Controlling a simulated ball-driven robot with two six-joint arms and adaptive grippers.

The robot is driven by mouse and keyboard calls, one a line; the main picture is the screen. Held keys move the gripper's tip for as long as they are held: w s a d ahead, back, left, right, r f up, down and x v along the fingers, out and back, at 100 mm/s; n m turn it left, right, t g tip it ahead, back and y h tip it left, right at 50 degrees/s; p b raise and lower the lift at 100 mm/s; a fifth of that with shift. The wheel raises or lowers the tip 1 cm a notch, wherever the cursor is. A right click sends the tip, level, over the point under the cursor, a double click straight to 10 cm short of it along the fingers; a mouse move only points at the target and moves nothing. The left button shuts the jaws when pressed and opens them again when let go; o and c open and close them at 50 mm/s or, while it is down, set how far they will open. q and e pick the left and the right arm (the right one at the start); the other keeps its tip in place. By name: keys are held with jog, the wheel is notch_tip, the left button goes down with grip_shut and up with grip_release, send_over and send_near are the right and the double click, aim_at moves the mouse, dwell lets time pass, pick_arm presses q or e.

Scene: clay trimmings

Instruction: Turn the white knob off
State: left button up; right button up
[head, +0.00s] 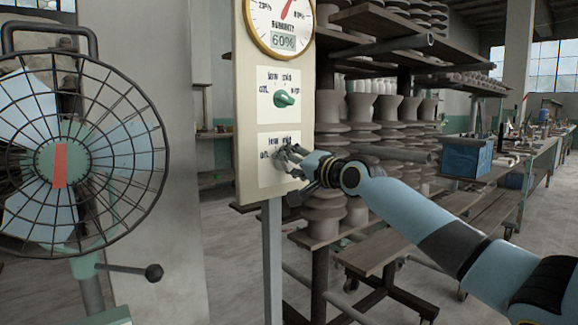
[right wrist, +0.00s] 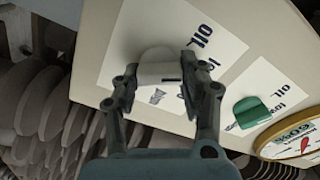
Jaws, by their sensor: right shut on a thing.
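The white knob (right wrist: 158,66) sits on the lower white label of an upright cream panel (head: 248,120). My right gripper (head: 288,157) reaches the panel from the right and is shut on the white knob. In the right wrist view its two fingers (right wrist: 161,85) stand on either side of the knob. In the head view the fingers cover most of the knob, and I cannot tell which setting it points at. The lower label shows "off" at left and "low" and "mid" above. My left gripper is not in view.
A green knob (head: 284,99) sits on the upper label, above the white one; a humidity gauge (head: 281,20) reading 60% is above that. A caged fan (head: 66,165) stands at the left. Shelves of clay pieces (head: 373,107) stand behind the panel.

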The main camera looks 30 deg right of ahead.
jog(key=n+b, duration=0.1)
jog(key=n, duration=0.3)
jog(key=shift+f+b, duration=0.1)
jog(key=shift+b, duration=0.25)
jog(key=shift+a+n+b, duration=0.1)
jog(key=shift+n+b, duration=0.55)
jog(key=shift+n, duration=0.95)
jog(key=o, duration=1.2)
jog(key=shift+s+d, duration=0.15)
jog(key=shift+s, duration=1.85)
jog(key=shift+s+d, duration=0.2)
jog(key=shift+s, duration=1.8)
jog(key=shift+s+d, duration=0.15)
jog(key=shift+s, duration=1.85)
